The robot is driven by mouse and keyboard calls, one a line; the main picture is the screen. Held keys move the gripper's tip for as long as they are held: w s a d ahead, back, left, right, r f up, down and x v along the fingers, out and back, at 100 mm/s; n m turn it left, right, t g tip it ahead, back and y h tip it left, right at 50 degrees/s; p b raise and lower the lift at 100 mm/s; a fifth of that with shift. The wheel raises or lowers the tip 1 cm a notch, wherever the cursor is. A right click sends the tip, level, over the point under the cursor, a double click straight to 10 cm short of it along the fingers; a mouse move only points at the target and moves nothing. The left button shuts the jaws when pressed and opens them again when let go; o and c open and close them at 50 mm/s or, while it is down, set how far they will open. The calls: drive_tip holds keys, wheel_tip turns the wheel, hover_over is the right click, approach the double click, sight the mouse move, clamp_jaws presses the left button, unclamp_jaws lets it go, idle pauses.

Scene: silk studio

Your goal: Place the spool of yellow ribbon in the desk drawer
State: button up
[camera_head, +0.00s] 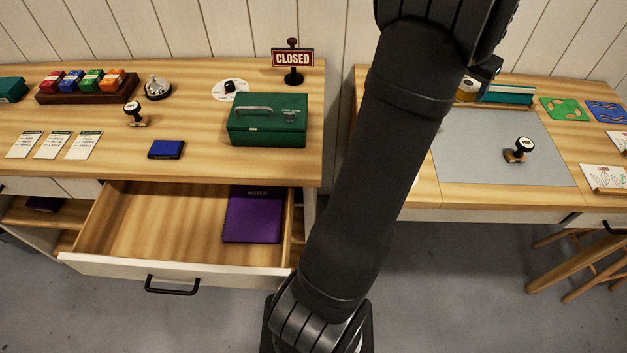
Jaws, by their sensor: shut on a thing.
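The spool of yellow ribbon (468,89) shows as a small pale roll with a yellowish face at the back left of the right desk, partly hidden by my arm. My gripper (485,73) is mostly hidden behind my arm; a dark part of it shows at the spool's upper right. It is shut on the spool; whether the spool touches the desk, I cannot tell. The desk drawer (150,222) under the left desk is pulled open. A purple notebook (252,214) lies in its right part, and its left and middle are bare.
A green cash box (267,120), blue ink pad (166,149) and CLOSED sign (293,58) stand on the left desk (210,155). A gap separates the desks. A wooden stool (575,262) stands lower right.

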drive_tip(key=w+a+n+y, duration=0.1)
drive_tip(key=w+a+n, duration=0.15)
drive_tip(key=a, duration=0.95)
drive_tip(key=w+a+n+t, duration=0.1)
drive_tip(key=w+a+n, duration=0.15)
drive_tip(key=a, duration=0.95)
drive_tip(key=w+a+n+y, duration=0.15)
drive_tip(key=w+a, duration=0.25)
drive_tip(key=a, duration=0.8)
drive_tip(key=s+a+n+y, duration=0.1)
drive_tip(key=s+a+n, duration=0.25)
drive_tip(key=a, duration=0.95)
drive_tip(key=s+a+n+y, duration=0.15)
drive_tip(key=s+a, duration=0.35)
drive_tip(key=a, duration=0.8)
drive_tip(key=n+y, duration=0.1)
drive_tip(key=n, duration=0.6)
hover_over(136, 218)
drive_tip(key=s+d, duration=0.1)
drive_tip(key=shift+g, duration=0.4)
wheel_tip(136, 218, down, 27)
drive_tip(key=shift+s+d+r, duration=0.1)
drive_tip(key=o, duration=1)
drive_tip(key=shift+f, duration=0.2)
